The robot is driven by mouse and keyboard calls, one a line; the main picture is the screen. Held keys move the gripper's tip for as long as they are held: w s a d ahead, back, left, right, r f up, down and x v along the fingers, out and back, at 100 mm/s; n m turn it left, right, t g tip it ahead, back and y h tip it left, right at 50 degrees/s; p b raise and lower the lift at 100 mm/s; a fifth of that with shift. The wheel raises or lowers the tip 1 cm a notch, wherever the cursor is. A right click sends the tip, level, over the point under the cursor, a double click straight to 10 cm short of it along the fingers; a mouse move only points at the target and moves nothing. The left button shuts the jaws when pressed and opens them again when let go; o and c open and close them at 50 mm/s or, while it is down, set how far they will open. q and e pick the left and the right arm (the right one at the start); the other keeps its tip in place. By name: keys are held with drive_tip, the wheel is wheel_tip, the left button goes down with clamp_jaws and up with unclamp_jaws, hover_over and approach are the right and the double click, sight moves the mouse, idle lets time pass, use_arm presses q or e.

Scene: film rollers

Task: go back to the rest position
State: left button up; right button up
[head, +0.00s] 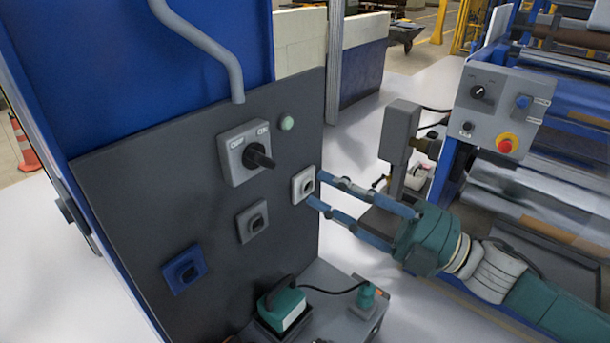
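My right gripper (316,187) comes in from the right, with its two long blue fingers spread apart. Its fingertips are at the white switch (303,185) near the right edge of a dark grey panel (130,190). One fingertip shows above and one below the right side of that switch. I cannot tell whether they touch it. Nothing shows between the fingers. My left gripper is not in view.
The panel also has an on-off rotary switch (245,152), a green lamp (287,123), a grey switch (252,221) and a blue switch (185,269). A teal device (282,309) stands below. The roller machine's control box (503,107) is at right.

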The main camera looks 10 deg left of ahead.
drive_tip(key=shift+s+d+f, duration=0.15)
drive_tip(key=shift+s+d, duration=0.05)
drive_tip(key=shift+d, duration=0.3)
